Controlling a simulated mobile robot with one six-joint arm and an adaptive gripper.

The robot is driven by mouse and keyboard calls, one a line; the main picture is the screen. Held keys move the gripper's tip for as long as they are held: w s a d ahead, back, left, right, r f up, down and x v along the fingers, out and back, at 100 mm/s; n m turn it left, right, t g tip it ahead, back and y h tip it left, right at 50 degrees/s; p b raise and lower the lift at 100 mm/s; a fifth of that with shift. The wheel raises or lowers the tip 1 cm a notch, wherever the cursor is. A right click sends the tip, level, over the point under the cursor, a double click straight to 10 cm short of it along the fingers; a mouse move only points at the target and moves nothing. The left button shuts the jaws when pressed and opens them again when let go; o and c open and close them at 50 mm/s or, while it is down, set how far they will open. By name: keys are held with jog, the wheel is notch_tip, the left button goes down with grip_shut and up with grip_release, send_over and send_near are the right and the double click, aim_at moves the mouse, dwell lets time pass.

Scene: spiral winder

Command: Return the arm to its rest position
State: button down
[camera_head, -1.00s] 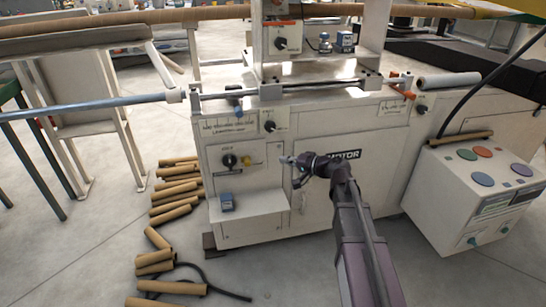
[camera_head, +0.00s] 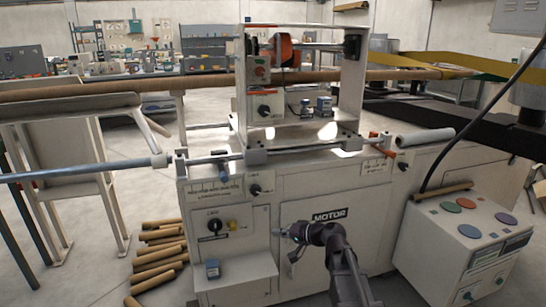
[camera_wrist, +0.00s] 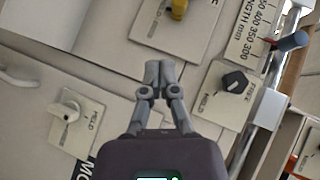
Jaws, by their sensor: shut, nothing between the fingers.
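My gripper (camera_head: 284,232) is in front of the white winder cabinet (camera_head: 340,262), left of the MOTOR label, with my dark arm reaching up to it from the bottom of the head view. In the wrist view my gripper (camera_wrist: 159,72) has its grey fingertips together with nothing between them. It appears over the cabinet's front panel, between a white knob (camera_wrist: 66,112) on the left and a black knob (camera_wrist: 234,82) on the right. Whether it touches the panel cannot be told.
A control box with coloured buttons (camera_head: 470,240) stands to the right. Cardboard tubes (camera_head: 160,262) lie on the floor at the left. A long blue-grey bar (camera_head: 80,171) sticks out left of the machine. A black cable (camera_head: 470,120) hangs at the right.

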jog(key=s+d+f+n+g+h, duration=0.2)
jog(key=s+d+f+g+h, duration=0.3)
jog(key=s+f, duration=0.4)
jog(key=s+d+g+h+p, duration=0.2)
jog(key=s+d+h+p, duration=0.1)
jog(key=s+d+h, duration=0.55)
notch_tip(320, 180, up, 36)
jog(key=s+d+y+p, duration=0.1)
jog(key=p, duration=3.5)
jog(key=shift+s+d+n+p, duration=0.3)
jog(key=shift+n+p, duration=0.05)
jog(key=shift+n, duration=0.05)
